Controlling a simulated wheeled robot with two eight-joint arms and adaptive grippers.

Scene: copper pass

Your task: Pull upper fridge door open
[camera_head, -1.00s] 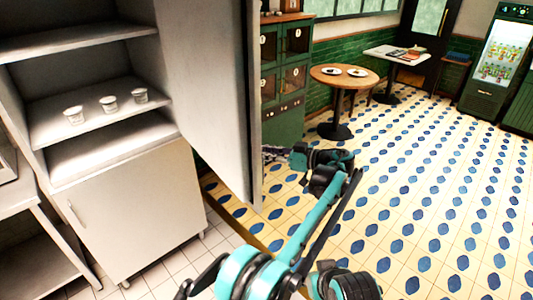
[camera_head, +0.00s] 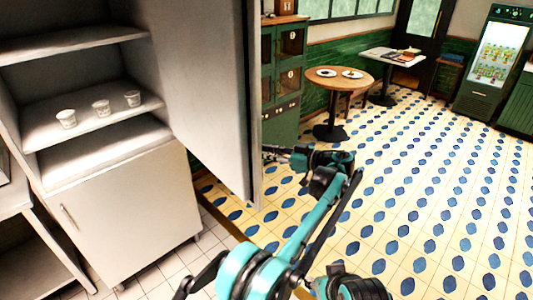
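The upper fridge door (camera_head: 208,85) stands wide open, with its pale inner face toward me and its free edge near the picture's middle. The fridge's upper compartment (camera_head: 95,95) is exposed on the left. My teal and black arm rises from the bottom middle, and I take it to be my left. Its gripper (camera_head: 277,152) is just right of the door's free edge, pointing at the door's outer side. The fingertips are partly hidden by the door edge, so I cannot tell whether they grip or touch anything. My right gripper is not in view.
Several white cups (camera_head: 100,108) stand on the fridge's middle shelf. The lower fridge door (camera_head: 130,215) is shut. A green cabinet (camera_head: 285,75) and a round table (camera_head: 340,80) with plates stand beyond the door. The tiled floor (camera_head: 430,190) to the right is clear.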

